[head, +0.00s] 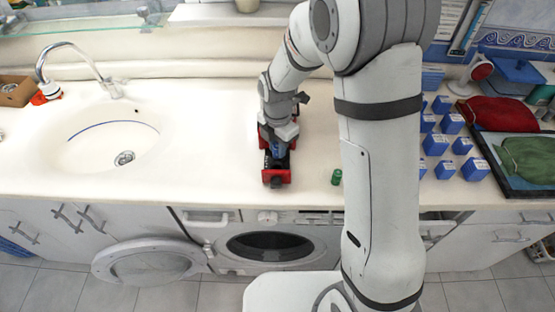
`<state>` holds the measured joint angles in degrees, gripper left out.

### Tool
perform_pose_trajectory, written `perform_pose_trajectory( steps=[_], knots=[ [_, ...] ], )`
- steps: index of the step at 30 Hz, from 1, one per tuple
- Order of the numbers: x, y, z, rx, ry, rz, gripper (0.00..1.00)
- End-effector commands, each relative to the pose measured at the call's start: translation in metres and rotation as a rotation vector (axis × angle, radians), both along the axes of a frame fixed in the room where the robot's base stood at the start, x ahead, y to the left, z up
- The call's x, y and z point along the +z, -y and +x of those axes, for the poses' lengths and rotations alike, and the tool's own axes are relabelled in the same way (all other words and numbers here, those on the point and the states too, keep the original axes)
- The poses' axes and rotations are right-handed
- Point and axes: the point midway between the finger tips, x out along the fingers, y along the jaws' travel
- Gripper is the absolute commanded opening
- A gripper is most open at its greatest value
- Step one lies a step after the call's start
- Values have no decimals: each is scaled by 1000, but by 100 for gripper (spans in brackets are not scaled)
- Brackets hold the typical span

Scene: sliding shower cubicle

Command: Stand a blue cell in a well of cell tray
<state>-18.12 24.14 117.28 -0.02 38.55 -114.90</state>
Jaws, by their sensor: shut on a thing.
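A red and black tray (277,180), seemingly the cell tray, sits on the counter near its front edge, left of the picture's middle. My gripper (277,152) reaches down over it and is shut on a small blue thing (277,149), seemingly the blue cell. The gripper and wrist hide most of the tray and its wells. I cannot tell whether the cell is inside a well or above it. A small green cell (336,177) stands on the counter to the right of the tray.
Several blue boxes (435,145) stand on the counter to the right, beside a dark tray with a red cloth (497,114) and a green cloth (530,157). A sink (100,140) is at left. A washing machine door (150,262) hangs open below. My arm hides the middle right.

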Motion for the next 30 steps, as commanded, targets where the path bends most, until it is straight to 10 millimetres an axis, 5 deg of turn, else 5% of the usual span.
perform_pose_trajectory(
  steps=[11, 12, 18, 30],
  knots=[
    [-4, 0, 0, 0, 0, 0, 0],
    [-4, 0, 0, 0, 0, 0, 25],
    [-4, 0, 0, 0, 0, 0, 41],
    [-1, 0, 0, -1, 0, 0, 48]
  ],
)
